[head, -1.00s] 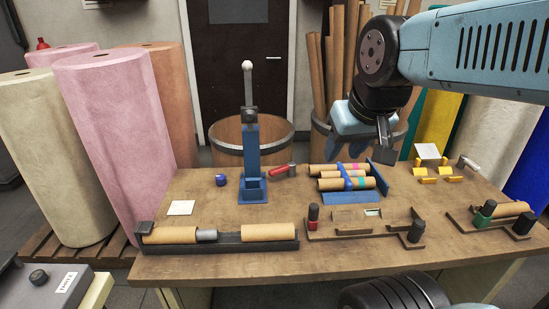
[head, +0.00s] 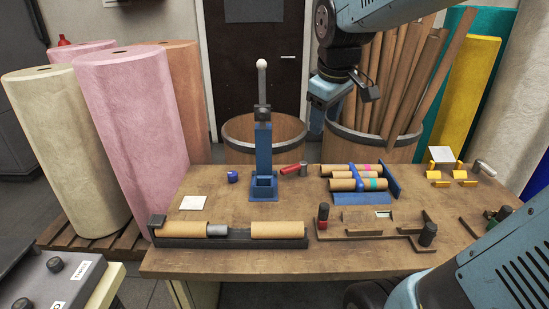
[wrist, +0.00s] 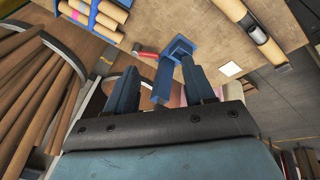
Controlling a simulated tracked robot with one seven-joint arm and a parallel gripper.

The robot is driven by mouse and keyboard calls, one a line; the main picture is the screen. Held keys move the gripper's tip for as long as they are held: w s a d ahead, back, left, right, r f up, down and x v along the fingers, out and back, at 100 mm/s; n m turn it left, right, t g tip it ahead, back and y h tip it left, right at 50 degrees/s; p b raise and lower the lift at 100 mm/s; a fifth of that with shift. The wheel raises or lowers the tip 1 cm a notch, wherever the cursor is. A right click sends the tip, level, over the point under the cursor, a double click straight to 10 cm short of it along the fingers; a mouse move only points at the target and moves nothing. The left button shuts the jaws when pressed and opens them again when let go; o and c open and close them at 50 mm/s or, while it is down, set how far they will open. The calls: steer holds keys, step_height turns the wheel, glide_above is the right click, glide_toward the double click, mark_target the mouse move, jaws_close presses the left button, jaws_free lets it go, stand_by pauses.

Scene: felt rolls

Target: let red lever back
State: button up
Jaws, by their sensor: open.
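A black-topped post with a red collar (head: 323,214) stands upright at the left end of a brown fixture on the bench. It looks like the red lever. A second red-handled piece (head: 291,169) lies flat beside the blue stand and also shows in the wrist view (wrist: 146,54). My gripper (head: 345,104) is open and empty, high above the far edge of the bench and well apart from both red pieces. In the wrist view its fingers (wrist: 158,82) are spread, with the blue stand beyond them. The red-collared post cannot be made out there.
The blue stand (head: 264,150) rises tall with a white-knobbed handle. Cardboard tubes lie in a blue rack (head: 393,180) and a black trough (head: 236,242). A barrel of long tubes (head: 372,145) stands behind the bench. My arm covers the bench's right front.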

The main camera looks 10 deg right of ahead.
steer(key=w+f+n+g, duration=0.1)
steer(key=w+f+n, duration=0.1)
steer(key=w+n, duration=0.35)
steer(key=w+f+n+g, duration=0.1)
steer(key=w+f+n, duration=0.15)
steer(key=w, duration=0.65)
steer(key=n+g, duration=0.2)
steer(key=n, duration=0.5)
glide_toward(288, 167)
steer(key=shift+y, duration=0.3)
steer(key=f, duration=0.9)
steer(key=shift+d, duration=0.35)
steer(key=shift+c, duration=0.4)
steer(key=shift+r, duration=0.1)
jaws_close()
